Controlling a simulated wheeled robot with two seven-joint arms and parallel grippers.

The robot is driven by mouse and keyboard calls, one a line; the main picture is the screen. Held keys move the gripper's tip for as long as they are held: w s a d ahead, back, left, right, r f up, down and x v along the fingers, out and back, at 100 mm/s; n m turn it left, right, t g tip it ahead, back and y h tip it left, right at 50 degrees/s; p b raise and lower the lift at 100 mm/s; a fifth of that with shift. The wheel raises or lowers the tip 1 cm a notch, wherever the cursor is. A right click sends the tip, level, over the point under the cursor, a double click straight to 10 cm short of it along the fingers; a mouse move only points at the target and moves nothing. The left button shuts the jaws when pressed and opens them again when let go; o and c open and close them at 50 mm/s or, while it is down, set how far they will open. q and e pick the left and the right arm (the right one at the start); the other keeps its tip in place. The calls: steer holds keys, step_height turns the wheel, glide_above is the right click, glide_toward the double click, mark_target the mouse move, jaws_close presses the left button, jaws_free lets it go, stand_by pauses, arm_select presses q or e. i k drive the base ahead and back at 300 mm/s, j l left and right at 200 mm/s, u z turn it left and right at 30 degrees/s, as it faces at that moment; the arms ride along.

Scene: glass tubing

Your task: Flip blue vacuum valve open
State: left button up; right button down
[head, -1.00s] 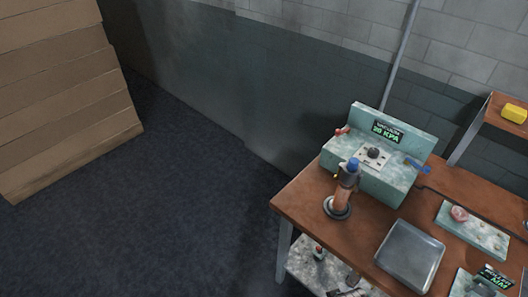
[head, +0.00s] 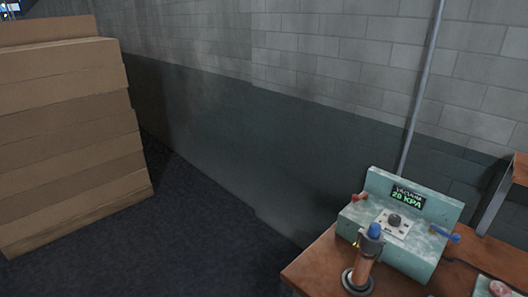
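The blue vacuum valve handle (head: 445,233) sticks out at the right side of the pale green vacuum unit (head: 421,256), which stands on the wooden bench at lower right. The unit's display (head: 407,197) reads "VACUUM 20 KPA". A red handle (head: 358,197) is on the unit's left side. A dark round knob (head: 394,220) sits on a light plate on its top. Whether the blue valve is open or closed is too small to tell. Neither of my grippers is in view.
A blue-topped torch-like tool (head: 366,262) stands in front of the unit on the wooden bench (head: 312,267). Stacked cardboard boxes (head: 65,140) stand at left. A grey pipe (head: 420,85) runs up the wall. The floor (head: 190,240) between boxes and bench is clear.

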mark_target(455, 238)
steer(key=i+z, duration=0.1)
steer(key=z, duration=1)
